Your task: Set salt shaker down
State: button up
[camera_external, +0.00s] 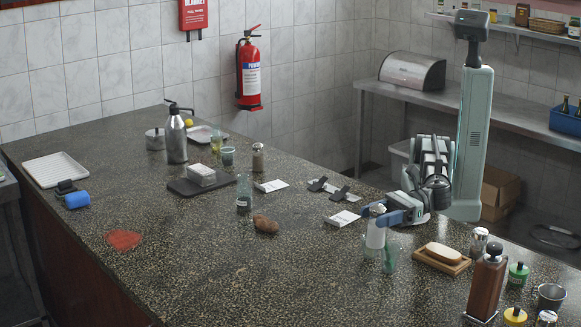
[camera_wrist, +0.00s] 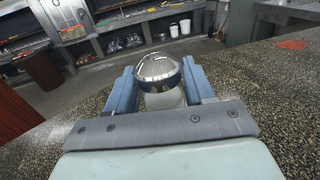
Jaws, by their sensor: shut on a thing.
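The salt shaker (camera_external: 375,236) has a rounded shiny metal cap and a pale body. My gripper (camera_external: 378,214) is shut on it near the cap, above the right part of the speckled counter (camera_external: 300,280). In the wrist view, the metal cap (camera_wrist: 158,67) sits between the two blue fingers of my gripper (camera_wrist: 157,75). The shaker looks upright in the external view. I cannot tell whether its base touches the counter. Its lower body is hidden in the wrist view.
A clear greenish glass (camera_external: 391,258) stands close beside the shaker. A wooden tray with a soap-like bar (camera_external: 442,256), another metal-capped shaker (camera_external: 478,243) and a brown pepper mill (camera_external: 487,283) are to the right. A white card (camera_external: 342,218) and a brown potato-like lump (camera_external: 265,224) lie left. The front counter is clear.

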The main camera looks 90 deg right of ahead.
aim_at(381, 230)
jog(key=f, duration=0.3)
jog(key=shift+s+a+f, duration=0.2)
jog(key=shift+s+f, duration=0.15)
jog(key=shift+f, duration=5.65)
jog(key=shift+f, duration=0.1)
jog(key=o, duration=1.2)
jog(key=s+d, duration=0.1)
jog(key=s+r, duration=0.1)
jog(key=shift+s+d, duration=0.3)
jog(key=shift+d, duration=0.1)
jog(key=shift+r, duration=3.1)
